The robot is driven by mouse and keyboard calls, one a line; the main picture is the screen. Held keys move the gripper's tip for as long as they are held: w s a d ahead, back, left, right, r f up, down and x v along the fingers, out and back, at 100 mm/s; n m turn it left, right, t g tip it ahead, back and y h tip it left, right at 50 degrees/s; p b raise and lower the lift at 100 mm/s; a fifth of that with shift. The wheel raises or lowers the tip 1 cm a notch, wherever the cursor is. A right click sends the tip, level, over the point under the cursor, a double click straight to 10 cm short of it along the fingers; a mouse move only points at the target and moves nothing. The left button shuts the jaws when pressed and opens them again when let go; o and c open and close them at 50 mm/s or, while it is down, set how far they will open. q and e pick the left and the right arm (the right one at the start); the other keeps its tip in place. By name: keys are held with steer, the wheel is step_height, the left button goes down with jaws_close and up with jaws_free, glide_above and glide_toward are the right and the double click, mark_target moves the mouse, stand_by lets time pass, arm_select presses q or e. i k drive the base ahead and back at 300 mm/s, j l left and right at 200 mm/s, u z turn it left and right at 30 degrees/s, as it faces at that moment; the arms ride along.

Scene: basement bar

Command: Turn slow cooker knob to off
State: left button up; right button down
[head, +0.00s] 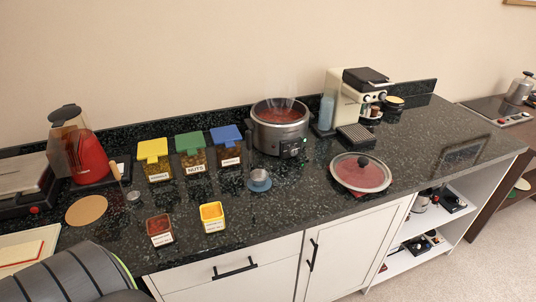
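The slow cooker (262,135) stands on the dark speckled counter near the back wall. It is a grey pot without its lid on, with reddish contents and steam rising from it. Its control panel with the knob (293,150) is on the front right of the body. The knob's setting is too small to read. Neither of my grippers is in view.
A coffee machine (351,99) stands right of the cooker. Lidded jars (153,159) stand to its left, with a red kettle (90,155) farther left. A small grey-blue cup (260,180) stands before the cooker. A dark ribbed shape fills the bottom left corner.

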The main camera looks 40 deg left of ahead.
mark_target(293, 151)
steer(key=i+l+u, duration=0.45)
steer(key=u, duration=0.3)
steer(key=i+l+u, duration=0.15)
steer(key=l+u, duration=0.6)
steer(key=i+l, duration=0.05)
steer(key=l, duration=0.05)
